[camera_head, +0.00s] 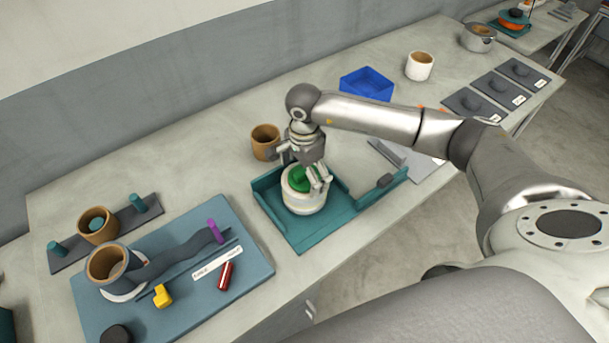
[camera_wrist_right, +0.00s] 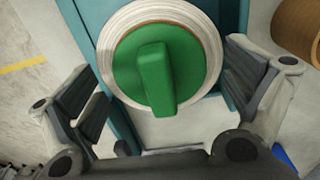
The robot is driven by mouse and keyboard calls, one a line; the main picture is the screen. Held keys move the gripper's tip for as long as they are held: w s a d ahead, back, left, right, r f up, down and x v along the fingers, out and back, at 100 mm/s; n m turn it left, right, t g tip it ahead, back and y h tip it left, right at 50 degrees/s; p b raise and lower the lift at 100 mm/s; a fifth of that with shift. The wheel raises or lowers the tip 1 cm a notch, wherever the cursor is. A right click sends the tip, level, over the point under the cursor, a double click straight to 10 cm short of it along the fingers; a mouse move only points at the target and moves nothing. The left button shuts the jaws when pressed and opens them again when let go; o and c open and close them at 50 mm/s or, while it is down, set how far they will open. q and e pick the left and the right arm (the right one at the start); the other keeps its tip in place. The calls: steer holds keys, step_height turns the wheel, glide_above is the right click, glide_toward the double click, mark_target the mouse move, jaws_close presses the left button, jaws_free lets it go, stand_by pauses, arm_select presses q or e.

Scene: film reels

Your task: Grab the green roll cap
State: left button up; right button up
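The green roll cap (camera_head: 299,177) sits on top of a white roll (camera_head: 304,199), which stands in a teal tray (camera_head: 300,236) on the table. In the right wrist view the cap (camera_wrist_right: 185,70) is a green disc with a raised grip bar, in the middle of the white roll (camera_wrist_right: 211,30). My right gripper (camera_head: 309,183) is over the roll. In the wrist view its fingers (camera_wrist_right: 165,95) are spread wide, one on each side of the cap, with visible gaps. It is open and holds nothing. My left gripper is not in view.
A brown roll (camera_head: 265,141) stands close behind the tray. A blue bin (camera_head: 367,83) and a white cup-like roll (camera_head: 419,66) are farther back. A blue board (camera_head: 236,280) with several small parts lies at the left. Grey plates (camera_head: 471,104) lie at the right.

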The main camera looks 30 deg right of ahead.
steer(key=c, duration=0.9)
steer(key=shift+r, duration=0.1)
